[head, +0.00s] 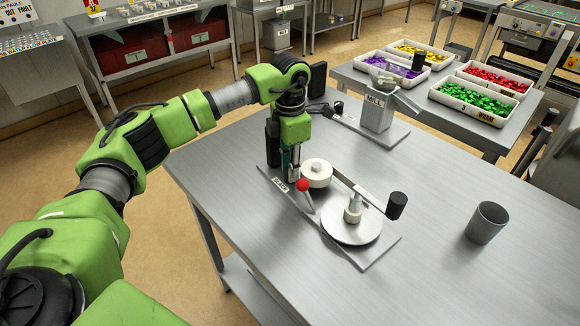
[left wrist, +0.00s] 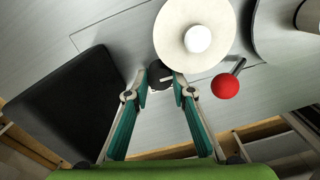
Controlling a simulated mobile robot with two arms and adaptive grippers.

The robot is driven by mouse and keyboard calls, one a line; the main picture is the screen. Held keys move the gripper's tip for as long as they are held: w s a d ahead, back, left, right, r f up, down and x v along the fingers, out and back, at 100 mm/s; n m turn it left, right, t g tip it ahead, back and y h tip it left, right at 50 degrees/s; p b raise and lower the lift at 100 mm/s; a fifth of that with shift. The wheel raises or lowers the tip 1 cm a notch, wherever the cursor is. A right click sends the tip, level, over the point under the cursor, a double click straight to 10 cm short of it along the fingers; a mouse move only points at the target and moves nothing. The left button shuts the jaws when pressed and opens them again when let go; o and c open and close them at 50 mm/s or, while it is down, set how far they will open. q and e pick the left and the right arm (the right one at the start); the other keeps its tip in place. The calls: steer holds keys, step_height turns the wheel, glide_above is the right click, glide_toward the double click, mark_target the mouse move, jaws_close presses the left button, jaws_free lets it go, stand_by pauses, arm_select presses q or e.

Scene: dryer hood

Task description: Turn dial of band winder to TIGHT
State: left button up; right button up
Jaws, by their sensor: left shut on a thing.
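The band winder (head: 375,252) is a grey base plate on the metal table, with a white spool (head: 317,173), a large pale disc (head: 340,232) and a crank with a black handle (head: 396,206). A red-ball lever (head: 303,185) stands beside the spool. My left gripper (head: 291,178) points down at the plate's far left end. In the left wrist view its teal fingers (left wrist: 161,83) are closed on a small dark dial (left wrist: 160,72) with a pale mark. The dial is hidden in the head view, and its setting cannot be read. My right gripper is not in view.
A grey cup (head: 487,223) stands at the table's right. A device marked MILL (head: 378,110) is behind the winder. Trays of green (head: 487,107), red, purple and yellow pieces are on a further table. The front right of the table is clear.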

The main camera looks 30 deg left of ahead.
arm_select(q)
steer(key=o, duration=1.1)
steer(key=shift+r, duration=0.1)
step_height(320, 180, up, 12)
